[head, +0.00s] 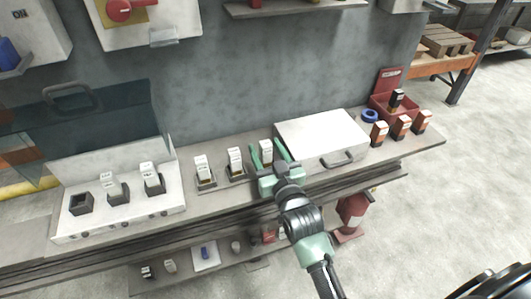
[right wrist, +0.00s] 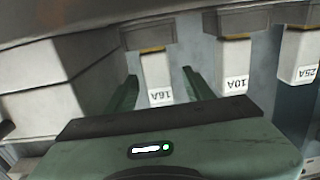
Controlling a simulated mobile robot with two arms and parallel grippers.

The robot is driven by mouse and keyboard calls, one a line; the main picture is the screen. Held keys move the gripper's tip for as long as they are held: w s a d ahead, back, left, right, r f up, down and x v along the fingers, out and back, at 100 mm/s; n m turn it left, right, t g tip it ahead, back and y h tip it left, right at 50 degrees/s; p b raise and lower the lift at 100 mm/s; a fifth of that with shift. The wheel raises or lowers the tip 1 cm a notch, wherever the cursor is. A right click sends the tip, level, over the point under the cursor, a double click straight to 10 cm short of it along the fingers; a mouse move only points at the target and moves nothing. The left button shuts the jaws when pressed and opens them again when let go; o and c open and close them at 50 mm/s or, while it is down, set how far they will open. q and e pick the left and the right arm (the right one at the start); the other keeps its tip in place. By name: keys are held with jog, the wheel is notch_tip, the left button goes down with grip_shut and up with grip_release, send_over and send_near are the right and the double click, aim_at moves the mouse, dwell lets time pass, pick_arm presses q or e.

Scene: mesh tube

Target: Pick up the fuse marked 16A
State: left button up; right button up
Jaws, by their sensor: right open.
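The white fuse marked 16A (right wrist: 157,79) stands in a dark holder in the right wrist view, where the picture is upside down. In the head view it is the rightmost of three fuses on the bench (head: 265,147). My right gripper (head: 267,151) is open, with one finger on each side of this fuse. In the right wrist view a small gap shows between fuse and fingers. The fuse marked 10A (right wrist: 234,66) and the one marked 25A (right wrist: 298,56) stand beside it, outside the fingers. My left gripper is not in view.
A white box with a handle (head: 321,137) stands close right of my right gripper. A panel with sockets (head: 118,210) is at the left, under a raised clear cover (head: 90,120). A red bin (head: 393,113), blue tape (head: 370,116) and orange-white boxes (head: 401,127) are at the right.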

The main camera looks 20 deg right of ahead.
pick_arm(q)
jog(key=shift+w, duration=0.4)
pick_arm(e)
jog(key=shift+w, duration=0.25)
grip_shut()
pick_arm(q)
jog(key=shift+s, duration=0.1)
pick_arm(e)
jog(key=shift+r, duration=0.15)
